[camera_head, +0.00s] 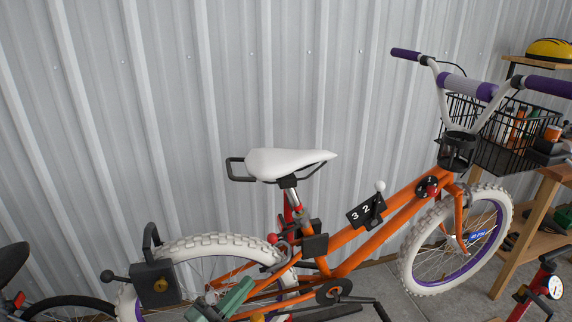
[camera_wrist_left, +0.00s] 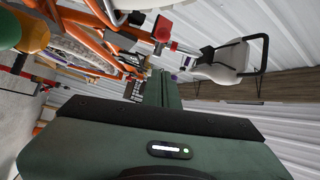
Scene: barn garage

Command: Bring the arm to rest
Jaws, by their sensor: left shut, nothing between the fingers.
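My left gripper (camera_head: 238,293) is low in the head view, in front of the bicycle's rear wheel. Its dark green fingers are shut with nothing between them. In the left wrist view the gripper (camera_wrist_left: 165,88) points away past its green body, toward the orange bicycle frame and the white saddle (camera_wrist_left: 222,62). The orange bicycle (camera_head: 350,250) stands upright along the wall, with the white saddle (camera_head: 285,162) above and to the right of the gripper. I cannot tell whether the gripper touches the bicycle. My right gripper is not in view.
A corrugated metal wall (camera_head: 200,90) stands behind the bicycle. A black box with a handle (camera_head: 155,283) is at lower left. A black wire basket (camera_head: 490,140) hangs at the handlebars. A wooden shelf (camera_head: 522,230) and a floor pump with a gauge (camera_head: 553,287) are at right.

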